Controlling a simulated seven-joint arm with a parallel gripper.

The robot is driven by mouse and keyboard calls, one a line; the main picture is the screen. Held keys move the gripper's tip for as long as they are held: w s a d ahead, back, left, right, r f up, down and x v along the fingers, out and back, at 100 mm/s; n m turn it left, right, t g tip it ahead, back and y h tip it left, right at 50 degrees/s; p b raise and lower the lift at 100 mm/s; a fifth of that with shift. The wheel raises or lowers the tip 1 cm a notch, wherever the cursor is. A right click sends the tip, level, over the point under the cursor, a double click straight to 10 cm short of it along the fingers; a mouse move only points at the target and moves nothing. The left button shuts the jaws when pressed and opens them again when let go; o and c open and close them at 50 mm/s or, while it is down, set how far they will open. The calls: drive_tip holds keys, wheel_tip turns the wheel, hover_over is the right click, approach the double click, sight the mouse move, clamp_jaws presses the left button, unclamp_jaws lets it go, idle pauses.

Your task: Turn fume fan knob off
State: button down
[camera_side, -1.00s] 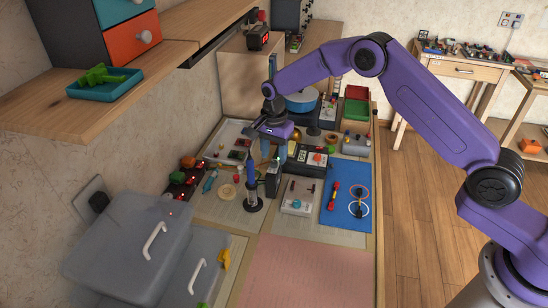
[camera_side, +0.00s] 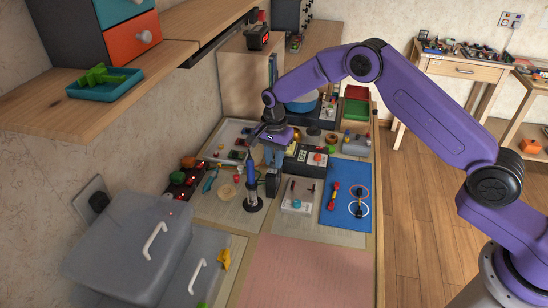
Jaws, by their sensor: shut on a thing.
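My gripper (camera_side: 273,165) points down at the middle of the bench, behind and right of the blue soldering iron (camera_side: 252,178) in its stand. Its fingertips are just over a small upright black unit (camera_side: 272,183), which looks like the fume fan. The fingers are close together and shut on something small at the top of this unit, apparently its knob. The knob itself is hidden by the fingers, so its setting cannot be read.
A white box with a cyan knob (camera_side: 297,203) stands just right. A dark unit with a red button (camera_side: 317,157) is behind it. A blue mat (camera_side: 345,195) lies farther right. Grey cases (camera_side: 130,245) stand at the front left. The pink mat (camera_side: 305,272) in front is clear.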

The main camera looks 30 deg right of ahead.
drive_tip(key=n, duration=0.3)
drive_tip(key=shift+n, duration=0.4)
drive_tip(key=n, duration=1.2)
drive_tip(key=shift+n, duration=0.3)
drive_tip(key=n, duration=0.6)
drive_tip(key=shift+w, duration=0.1)
drive_tip(key=n, duration=0.7)
drive_tip(key=shift+n, duration=0.3)
